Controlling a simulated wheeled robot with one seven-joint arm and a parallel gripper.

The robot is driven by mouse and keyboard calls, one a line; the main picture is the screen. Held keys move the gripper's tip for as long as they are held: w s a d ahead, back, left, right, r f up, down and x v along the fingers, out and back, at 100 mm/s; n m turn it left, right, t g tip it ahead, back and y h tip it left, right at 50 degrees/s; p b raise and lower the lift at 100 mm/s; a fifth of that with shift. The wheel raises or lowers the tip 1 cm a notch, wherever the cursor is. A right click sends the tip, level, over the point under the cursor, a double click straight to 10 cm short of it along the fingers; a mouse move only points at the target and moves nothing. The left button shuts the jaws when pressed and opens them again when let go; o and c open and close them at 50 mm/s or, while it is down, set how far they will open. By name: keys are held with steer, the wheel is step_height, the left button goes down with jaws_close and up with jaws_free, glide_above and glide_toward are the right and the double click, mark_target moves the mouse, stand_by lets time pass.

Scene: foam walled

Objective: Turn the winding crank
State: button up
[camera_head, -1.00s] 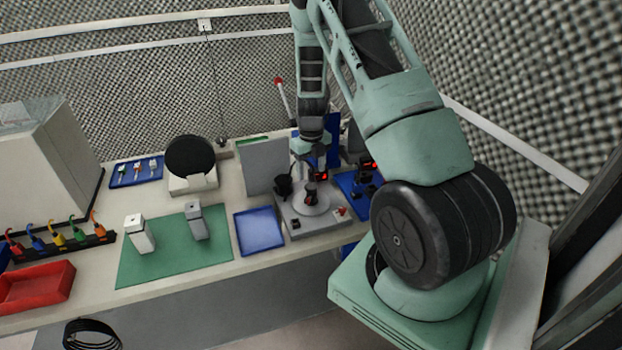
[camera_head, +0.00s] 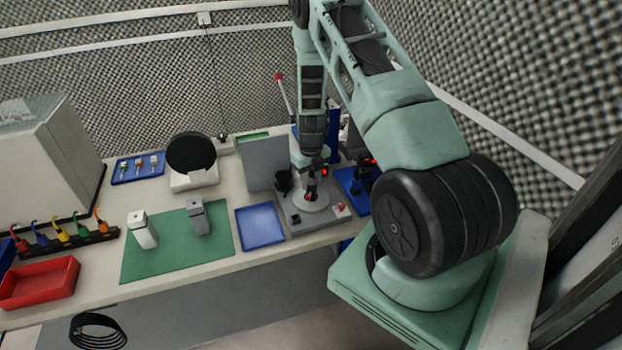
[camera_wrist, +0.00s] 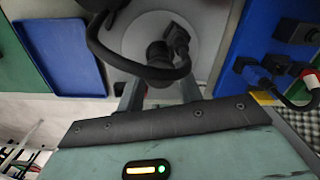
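A grey device (camera_head: 325,216) with a round pale disc (camera_head: 308,203) stands on the bench. A dark upright piece (camera_head: 311,190) sits at the disc's middle; I cannot tell if it is the winding crank. In the wrist view the disc (camera_wrist: 147,28) carries dark knob-like parts (camera_wrist: 160,53). My gripper (camera_head: 312,178) points down just over the disc. In the wrist view its two fingers (camera_wrist: 160,90) stand apart, on either side of the dark parts. A black curved piece crosses in front, so contact is hidden.
A blue tray (camera_head: 260,226) lies left of the device, and a grey upright panel (camera_head: 264,164) stands behind. Blue fixtures (camera_head: 352,182) with red lights stand close on the right.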

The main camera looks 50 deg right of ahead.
steer(key=shift+n+b, duration=0.5)
steer(key=shift+n, duration=0.1)
